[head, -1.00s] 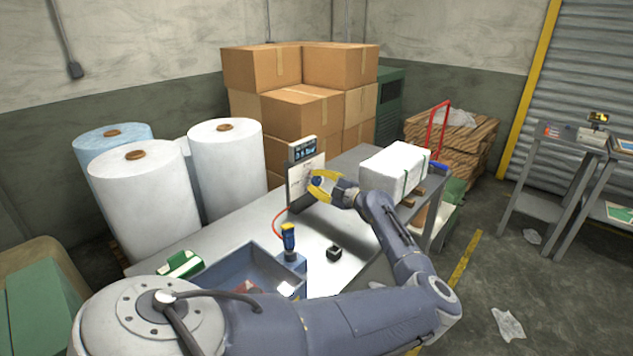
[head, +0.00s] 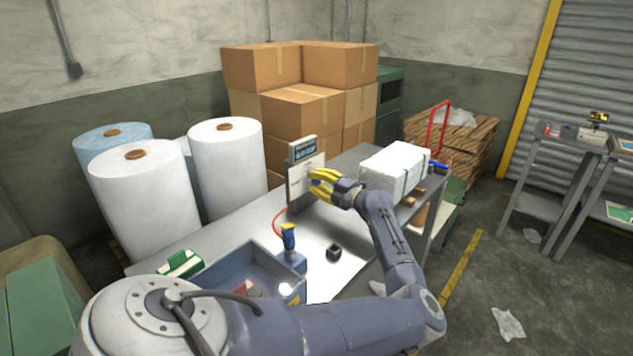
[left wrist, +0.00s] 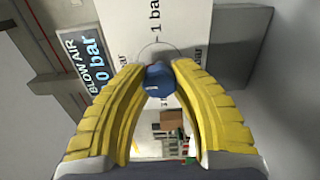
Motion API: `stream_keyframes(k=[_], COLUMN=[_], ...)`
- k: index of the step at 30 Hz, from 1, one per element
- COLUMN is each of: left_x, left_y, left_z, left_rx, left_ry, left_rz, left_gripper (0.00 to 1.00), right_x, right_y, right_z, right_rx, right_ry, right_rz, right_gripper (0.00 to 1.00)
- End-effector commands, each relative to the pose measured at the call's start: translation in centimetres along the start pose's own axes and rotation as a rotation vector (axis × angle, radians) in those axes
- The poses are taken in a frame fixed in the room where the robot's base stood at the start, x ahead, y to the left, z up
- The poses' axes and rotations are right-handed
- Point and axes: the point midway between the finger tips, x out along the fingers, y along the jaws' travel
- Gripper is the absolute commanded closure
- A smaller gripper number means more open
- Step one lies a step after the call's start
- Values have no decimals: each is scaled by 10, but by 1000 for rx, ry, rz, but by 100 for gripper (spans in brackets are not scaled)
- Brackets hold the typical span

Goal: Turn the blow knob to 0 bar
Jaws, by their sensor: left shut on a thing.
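The blow knob (left wrist: 159,82) is blue and shows in the left wrist view between my left gripper's (left wrist: 158,70) yellow fingers, which are shut on it. Behind it is a white dial plate (left wrist: 200,30) with a "1 bar" mark. The display (left wrist: 92,65) beside it reads "BLOW AIR 0 bar". In the head view the upright panel (head: 296,180) stands on the bench, with the small display (head: 304,151) on top. My left gripper (head: 315,186) reaches the panel's front from the right and hides the knob there. My right gripper is not in view.
On the metal bench (head: 225,225) are a blue-grey tray (head: 215,262), a blue-and-yellow tool (head: 289,240), a small black block (head: 334,252) and a white strapped bundle (head: 393,170) close to my forearm. White film rolls (head: 228,165) stand behind the bench.

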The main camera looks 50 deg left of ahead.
Motion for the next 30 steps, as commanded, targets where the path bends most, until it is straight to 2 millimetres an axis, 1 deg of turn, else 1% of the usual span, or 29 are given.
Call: stream_keyframes(k=[9,10,17,18,26,30], left_x=[2,2,1,1,-1,-12], left_y=[0,0,0,0,0,-1], left_z=[-2,-2,-1,-1,-1,0], left_rx=[-2,-2,-1,-1,-1,-1], left_ry=[6,6,4,3,2,0], left_rz=[1,0,0,0,0,-1], left_gripper=[100,73,46,45,45,45], right_x=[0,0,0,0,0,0], right_y=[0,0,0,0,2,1], right_z=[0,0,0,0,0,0], right_rx=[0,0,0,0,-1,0], right_ry=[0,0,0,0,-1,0], right_rz=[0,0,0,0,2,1], right_gripper=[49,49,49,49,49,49])
